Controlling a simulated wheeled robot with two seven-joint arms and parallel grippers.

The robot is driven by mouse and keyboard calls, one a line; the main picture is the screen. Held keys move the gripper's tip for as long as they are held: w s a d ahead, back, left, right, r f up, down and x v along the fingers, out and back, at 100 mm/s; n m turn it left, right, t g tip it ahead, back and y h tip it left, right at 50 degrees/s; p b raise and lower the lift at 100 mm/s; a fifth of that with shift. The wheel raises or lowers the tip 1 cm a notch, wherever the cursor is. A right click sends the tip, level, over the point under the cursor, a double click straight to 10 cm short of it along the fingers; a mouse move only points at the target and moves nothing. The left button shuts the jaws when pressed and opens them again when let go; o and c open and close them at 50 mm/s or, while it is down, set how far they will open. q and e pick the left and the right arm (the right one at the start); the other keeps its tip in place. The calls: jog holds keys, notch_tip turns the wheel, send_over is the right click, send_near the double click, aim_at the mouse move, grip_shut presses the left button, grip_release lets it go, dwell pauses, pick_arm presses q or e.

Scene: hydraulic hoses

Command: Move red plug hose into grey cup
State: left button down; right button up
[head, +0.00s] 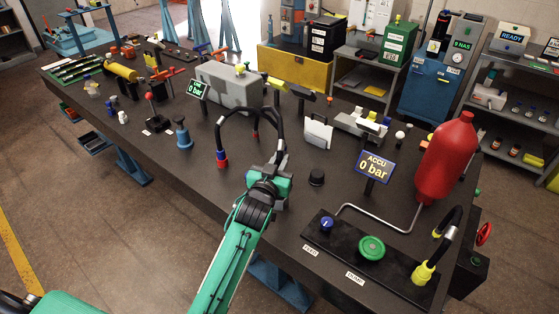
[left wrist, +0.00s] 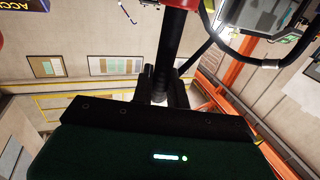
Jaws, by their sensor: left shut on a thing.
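A black hose (head: 250,109) arches above the bench. Its left end carries a red plug (head: 222,154) with a blue part at the bench top; I cannot tell whether it is seated there. My left gripper (head: 279,163) is shut on the hose's right end, above the bench. In the left wrist view a black hose length (left wrist: 175,55) stands between the fingers (left wrist: 163,92), with a bit of red (left wrist: 184,3) at the top edge. A short dark cup (head: 316,178), possibly the grey cup, stands right of the gripper. My right gripper is out of view.
A blue stand (head: 183,135) is left of the hose. A grey block (head: 229,88) is behind it. To the right are a white panel (head: 318,131), an ACCU sign (head: 374,167), a red bottle (head: 447,155) and a black control panel (head: 340,252). Bare bench lies around the dark cup.

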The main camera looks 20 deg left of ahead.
pick_arm(q)
jog(key=shift+f+b, duration=1.15)
jog(key=shift+f, duration=0.8)
jog(key=c, duration=1.3)
grip_release()
jog(key=shift+s, duration=0.1)
jog(key=shift+s, duration=0.3)
jog(key=s+b, duration=0.3)
jog(key=s, duration=1)
jog(key=shift+a, duration=0.1)
